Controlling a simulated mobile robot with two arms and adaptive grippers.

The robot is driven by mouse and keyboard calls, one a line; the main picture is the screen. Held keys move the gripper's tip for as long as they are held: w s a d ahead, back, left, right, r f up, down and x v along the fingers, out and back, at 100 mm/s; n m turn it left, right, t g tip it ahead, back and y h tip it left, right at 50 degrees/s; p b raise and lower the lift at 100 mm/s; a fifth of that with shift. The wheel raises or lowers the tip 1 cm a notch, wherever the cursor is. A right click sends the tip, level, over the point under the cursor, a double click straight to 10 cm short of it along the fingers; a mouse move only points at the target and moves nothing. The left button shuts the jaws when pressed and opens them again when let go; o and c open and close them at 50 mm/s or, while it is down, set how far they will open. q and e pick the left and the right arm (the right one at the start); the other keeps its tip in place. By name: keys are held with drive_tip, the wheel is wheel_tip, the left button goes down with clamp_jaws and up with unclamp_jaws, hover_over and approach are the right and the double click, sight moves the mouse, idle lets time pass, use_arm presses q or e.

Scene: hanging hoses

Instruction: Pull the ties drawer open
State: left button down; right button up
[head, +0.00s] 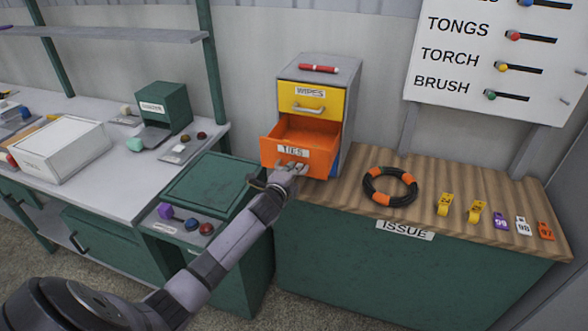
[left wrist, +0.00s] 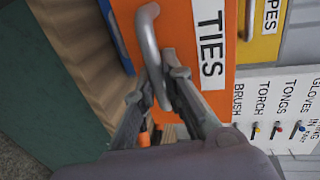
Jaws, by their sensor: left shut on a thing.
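My left gripper (head: 290,171) is at the drawer's front, just below the label. In the left wrist view its fingers (left wrist: 168,85) are shut on the grey bar handle (left wrist: 150,50). Part of the handle is hidden by the fingers in the head view. My right gripper is not in view.
The yellow WIPES drawer (head: 311,100) above is closed, with a red cylinder (head: 319,69) on the cabinet top. A black and orange hose ring (head: 390,186) and several numbered tags (head: 501,222) lie to the right on the counter (head: 440,180). A green bin (head: 213,185) stands left.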

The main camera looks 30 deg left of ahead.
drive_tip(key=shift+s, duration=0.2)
use_arm(q)
drive_tip(key=c, duration=1.9)
unclamp_jaws()
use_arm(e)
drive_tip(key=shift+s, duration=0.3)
use_arm(q)
drive_tip(key=v, duration=1.2)
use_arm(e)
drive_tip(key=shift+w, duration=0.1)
